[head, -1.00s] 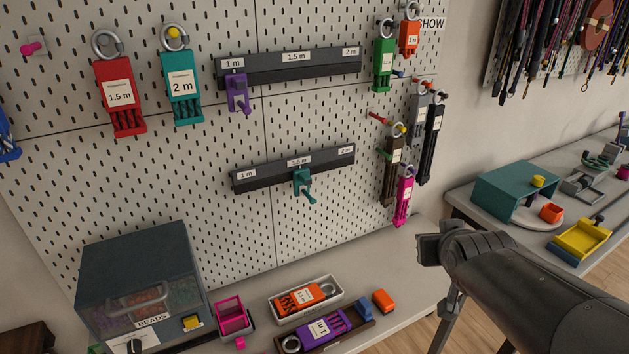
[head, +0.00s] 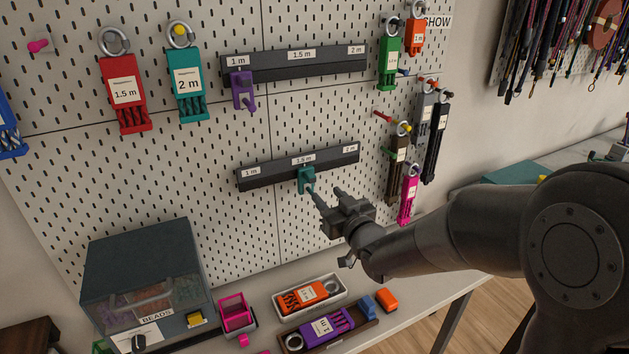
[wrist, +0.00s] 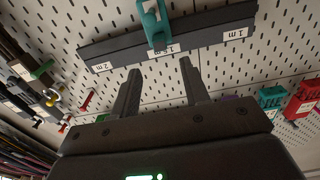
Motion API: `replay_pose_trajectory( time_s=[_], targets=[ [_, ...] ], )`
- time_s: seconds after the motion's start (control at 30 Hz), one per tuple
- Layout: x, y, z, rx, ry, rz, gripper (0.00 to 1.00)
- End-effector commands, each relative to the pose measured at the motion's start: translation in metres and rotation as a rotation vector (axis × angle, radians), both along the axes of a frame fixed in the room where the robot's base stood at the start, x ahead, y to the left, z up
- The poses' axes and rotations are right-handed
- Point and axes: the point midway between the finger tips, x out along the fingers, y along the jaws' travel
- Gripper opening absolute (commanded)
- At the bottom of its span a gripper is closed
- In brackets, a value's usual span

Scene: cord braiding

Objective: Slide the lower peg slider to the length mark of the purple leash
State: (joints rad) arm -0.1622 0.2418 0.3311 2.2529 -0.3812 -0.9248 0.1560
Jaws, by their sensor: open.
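The lower rail (head: 268,175) is a dark bar on the pegboard, marked 1 m at left, 1.5 m in the middle and 2 m at right. Its teal peg slider (head: 306,178) sits at the 1.5 m mark. It also shows in the wrist view (wrist: 155,24), where the rail appears turned round. The purple leash (head: 340,321), labelled 1 m, lies in a brown tray on the bench. My gripper (head: 327,195) is open and empty, just right of and below the slider's peg. In the wrist view its fingers (wrist: 160,68) point toward the rail, apart from the slider.
The upper rail (head: 300,63) has a purple slider (head: 242,90) near 1 m. Leashes hang left and right, including a brown one (head: 397,170) and a pink one (head: 409,195) near my arm. A bead cabinet (head: 150,275) stands at lower left. The board below the lower rail is clear.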

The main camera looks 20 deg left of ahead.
Motion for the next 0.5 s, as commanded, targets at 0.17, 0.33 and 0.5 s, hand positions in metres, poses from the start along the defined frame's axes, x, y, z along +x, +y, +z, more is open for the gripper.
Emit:
replay_pose_trajectory(
  time_s=[0.17, 0.33, 0.5],
  targets=[
    [0.025, 0.026, -0.001, 0.001, 0.001, 0.001, 0.42],
    [0.045, 0.046, -0.001, 0.000, 0.001, 0.000, 0.42],
    [0.057, 0.057, 0.000, 0.000, 0.001, -0.001, 0.42]
  ],
)
